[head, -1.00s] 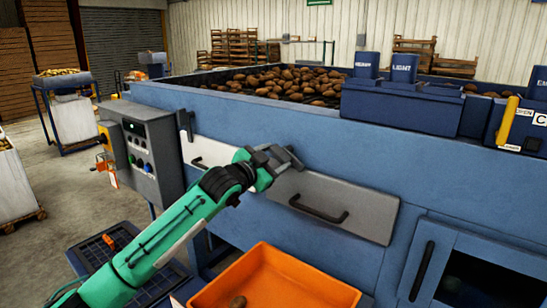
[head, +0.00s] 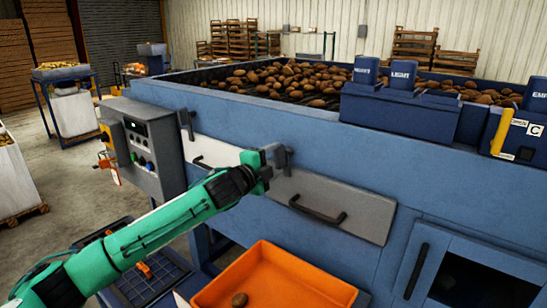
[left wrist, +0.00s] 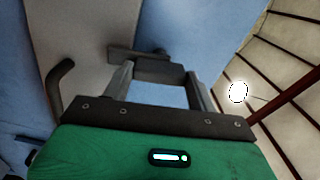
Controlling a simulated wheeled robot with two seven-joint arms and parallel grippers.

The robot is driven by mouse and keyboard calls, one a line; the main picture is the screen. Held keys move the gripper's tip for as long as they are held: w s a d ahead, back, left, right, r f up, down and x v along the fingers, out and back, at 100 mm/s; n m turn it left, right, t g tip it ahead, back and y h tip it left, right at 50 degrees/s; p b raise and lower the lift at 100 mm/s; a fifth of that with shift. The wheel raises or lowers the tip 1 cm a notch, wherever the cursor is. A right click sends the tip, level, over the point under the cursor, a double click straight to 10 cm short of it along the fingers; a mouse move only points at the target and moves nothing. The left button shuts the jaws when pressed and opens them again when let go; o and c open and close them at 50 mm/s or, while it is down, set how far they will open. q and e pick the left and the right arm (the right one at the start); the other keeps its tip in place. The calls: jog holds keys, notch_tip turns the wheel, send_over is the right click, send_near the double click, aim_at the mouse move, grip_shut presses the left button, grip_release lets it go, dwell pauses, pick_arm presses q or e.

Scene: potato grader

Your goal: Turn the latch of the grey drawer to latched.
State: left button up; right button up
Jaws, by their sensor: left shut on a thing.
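The grey drawer (head: 351,208) is a flat front with a dark bar handle (head: 317,210), set flush in the blue machine. In the left wrist view its front (left wrist: 88,35) is at upper left, with the handle (left wrist: 59,88) at the edge. My left gripper (head: 277,160) is at the drawer's upper left corner in the head view. In the left wrist view its two fingers are shut on the dark grey latch (left wrist: 157,71), which spans between the fingertips. The fingers partly hide the latch in the head view, so its exact angle is hard to tell. My right gripper is out of view.
A white drawer (head: 209,155) and a control box (head: 143,147) are to the left. An orange crate (head: 280,282) holding a potato stands below my arm. A blue door with a dark handle (head: 420,270) is at lower right. Potatoes (head: 290,80) lie on top.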

pick_arm(q)
jog(key=shift+m, duration=0.7)
jog(key=o, duration=1.4)
jog(key=shift+s, duration=0.1)
jog(key=shift+s+a+f, duration=0.1)
jog(key=shift+s+a, duration=0.1)
jog(key=shift+b+v, duration=2.1)
jog(key=shift+v, duration=4.45)
